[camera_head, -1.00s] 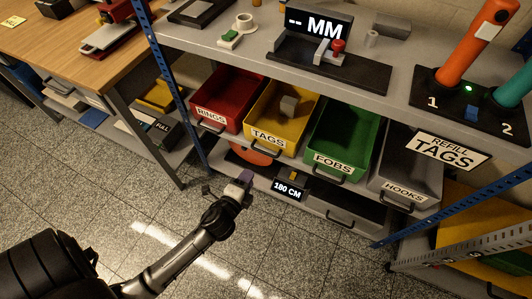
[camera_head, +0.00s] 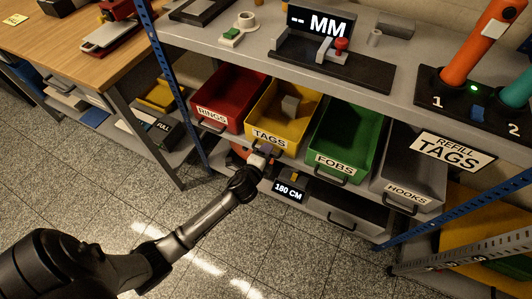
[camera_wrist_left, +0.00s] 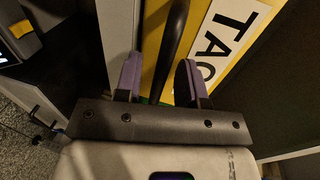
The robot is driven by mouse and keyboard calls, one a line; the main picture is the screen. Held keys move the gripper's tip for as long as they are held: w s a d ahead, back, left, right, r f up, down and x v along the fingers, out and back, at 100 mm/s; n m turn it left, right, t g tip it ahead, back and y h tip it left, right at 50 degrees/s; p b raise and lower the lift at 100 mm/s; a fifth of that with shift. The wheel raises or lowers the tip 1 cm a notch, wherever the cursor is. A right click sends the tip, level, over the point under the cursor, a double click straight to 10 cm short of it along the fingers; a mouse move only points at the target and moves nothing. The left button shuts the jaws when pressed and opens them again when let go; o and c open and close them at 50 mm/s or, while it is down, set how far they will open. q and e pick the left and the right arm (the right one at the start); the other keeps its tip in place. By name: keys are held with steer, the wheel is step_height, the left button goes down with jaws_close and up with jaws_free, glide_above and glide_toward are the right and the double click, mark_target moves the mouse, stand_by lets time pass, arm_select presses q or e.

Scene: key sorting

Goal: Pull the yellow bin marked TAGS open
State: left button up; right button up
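The yellow bin marked TAGS (camera_head: 300,131) sits on the shelf between the red and green bins, with a grey block (camera_head: 289,105) inside. Its white label (camera_wrist_left: 226,33) and yellow front show close up in the left wrist view. My left gripper (camera_head: 266,154) is at the front of this bin, just below its label. In the left wrist view, the purple-padded fingers (camera_wrist_left: 158,80) are apart. The bin's black handle (camera_wrist_left: 173,35) runs between them, with gaps showing; I cannot tell whether either finger touches it. My right gripper is not in view.
The red RINGS bin (camera_head: 235,86) is at the left, the green FOBS bin (camera_head: 318,143) and grey HOOKS bin (camera_head: 435,190) at the right. A 180 CM display (camera_head: 289,190) is below my gripper. A blue shelf post (camera_head: 178,85) stands at the left. Floor in front is clear.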

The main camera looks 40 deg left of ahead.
arm_select(q)
steer(key=shift+c, duration=0.5)
jaws_close()
